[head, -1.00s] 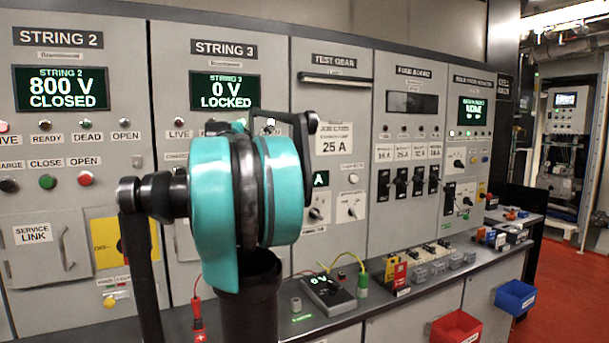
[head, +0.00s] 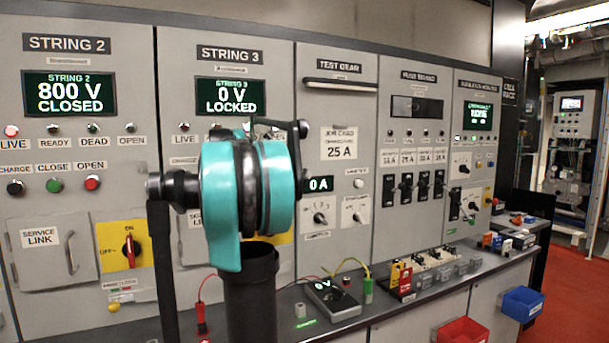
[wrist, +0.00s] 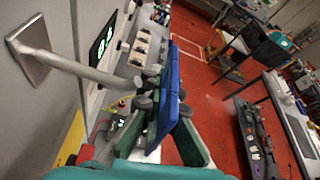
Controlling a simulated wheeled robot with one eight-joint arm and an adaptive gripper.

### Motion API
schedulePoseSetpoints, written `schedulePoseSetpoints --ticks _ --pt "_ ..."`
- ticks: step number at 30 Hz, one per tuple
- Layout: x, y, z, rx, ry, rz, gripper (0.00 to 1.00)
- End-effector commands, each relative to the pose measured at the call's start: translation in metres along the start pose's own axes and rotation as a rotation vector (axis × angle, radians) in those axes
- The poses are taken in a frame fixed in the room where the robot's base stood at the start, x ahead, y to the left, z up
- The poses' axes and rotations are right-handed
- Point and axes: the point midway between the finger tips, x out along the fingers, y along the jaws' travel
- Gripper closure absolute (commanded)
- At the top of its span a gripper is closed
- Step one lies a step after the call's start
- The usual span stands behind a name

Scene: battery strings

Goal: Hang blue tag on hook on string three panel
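The blue tag (wrist: 168,80) shows edge-on in the wrist view as a flat blue plate. My gripper (wrist: 162,102) has its dark fingertips on both sides of the tag and is shut on it. A pale rod (wrist: 85,72) on a square plate sticks out of a grey panel at the left and looks like the hook. The tag is to the right of the rod's free end; whether they touch I cannot tell. In the head view the string 3 panel (head: 229,60) reads 0 V LOCKED. My arm covers its lower part, hiding hook, tag and gripper.
A bench (head: 385,312) runs below the panels, with a meter (head: 333,300), test leads and small blocks on it. A red bin (head: 463,331) and a blue bin (head: 523,303) hang at its front. The red floor at the right is mostly clear.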

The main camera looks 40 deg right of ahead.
Motion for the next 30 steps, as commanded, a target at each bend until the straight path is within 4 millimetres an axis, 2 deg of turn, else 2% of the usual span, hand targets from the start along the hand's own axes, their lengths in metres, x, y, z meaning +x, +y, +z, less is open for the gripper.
schedulePoseSetpoints --ticks 21,30 --pt "-0.001 0.038 0.003 -0.002 -0.001 0.001 1.00" --pt "-0.002 0.048 0.003 -0.007 -0.003 0.007 1.00"
